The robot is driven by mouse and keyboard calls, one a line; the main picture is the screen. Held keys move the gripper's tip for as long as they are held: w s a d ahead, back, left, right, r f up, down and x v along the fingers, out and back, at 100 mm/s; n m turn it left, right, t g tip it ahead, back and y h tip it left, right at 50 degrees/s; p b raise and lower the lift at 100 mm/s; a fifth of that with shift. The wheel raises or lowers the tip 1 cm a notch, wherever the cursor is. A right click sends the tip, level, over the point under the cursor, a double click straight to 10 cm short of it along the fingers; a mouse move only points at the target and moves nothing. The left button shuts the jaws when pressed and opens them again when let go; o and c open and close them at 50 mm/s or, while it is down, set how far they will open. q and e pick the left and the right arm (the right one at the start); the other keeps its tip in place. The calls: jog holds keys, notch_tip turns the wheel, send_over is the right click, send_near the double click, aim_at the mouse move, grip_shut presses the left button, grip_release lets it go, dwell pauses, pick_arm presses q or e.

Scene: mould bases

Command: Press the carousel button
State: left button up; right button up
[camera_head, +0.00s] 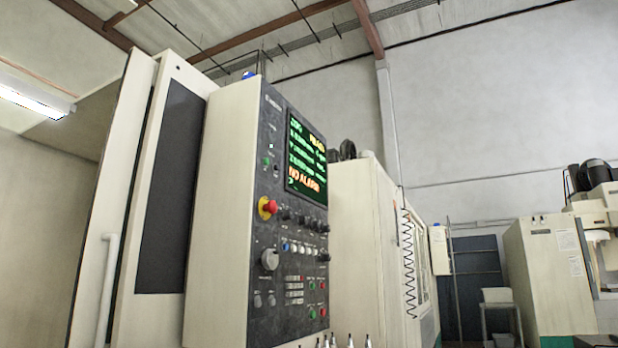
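The machine's control panel (262,305) is a dark upright plate on a cream cabinet left of centre. It has a lit screen (307,160) with green and orange text, a red emergency knob on a yellow ring (268,207), a large grey dial (269,259) and several small red, green, white and blue buttons (298,248). I cannot tell which one is the carousel button. Neither of my grippers is in view.
A cream machine door with a dark window (172,190) and a white vertical handle (106,290) stands at the left. Several pointed metal tips (334,341) show at the bottom edge. Another machine (548,275) stands at the right, beyond open space.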

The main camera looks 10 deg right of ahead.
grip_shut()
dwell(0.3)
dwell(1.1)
